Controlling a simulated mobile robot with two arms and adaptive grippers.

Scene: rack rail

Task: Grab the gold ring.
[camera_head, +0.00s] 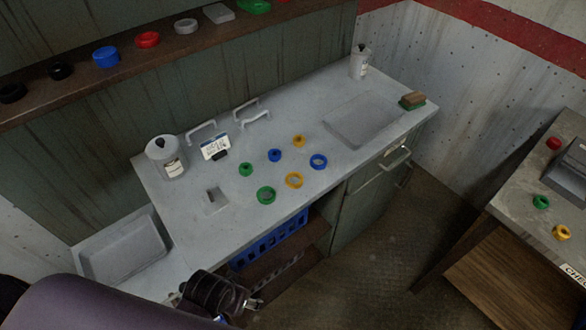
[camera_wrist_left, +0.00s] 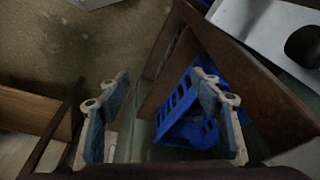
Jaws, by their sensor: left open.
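On the pale worktop in the head view lie a flat gold ring (camera_head: 294,180) near the front edge and a smaller, thicker gold ring (camera_head: 299,141) behind it. Another small gold piece (camera_head: 561,232) sits on the right-hand table. My left gripper (camera_head: 254,304) is at the bottom of the head view, in front of and below the worktop edge, apart from the rings. In the left wrist view its two fingers (camera_wrist_left: 160,88) are spread with nothing between them. No gold ring shows in that view. My right gripper is not seen.
Green rings (camera_head: 265,195) and blue rings (camera_head: 318,161) lie close around the gold ones. A blue crate (camera_head: 268,246) stands on the shelf below the worktop; it also shows beyond my fingers in the wrist view (camera_wrist_left: 180,104). A canister (camera_head: 166,157) and handles stand behind.

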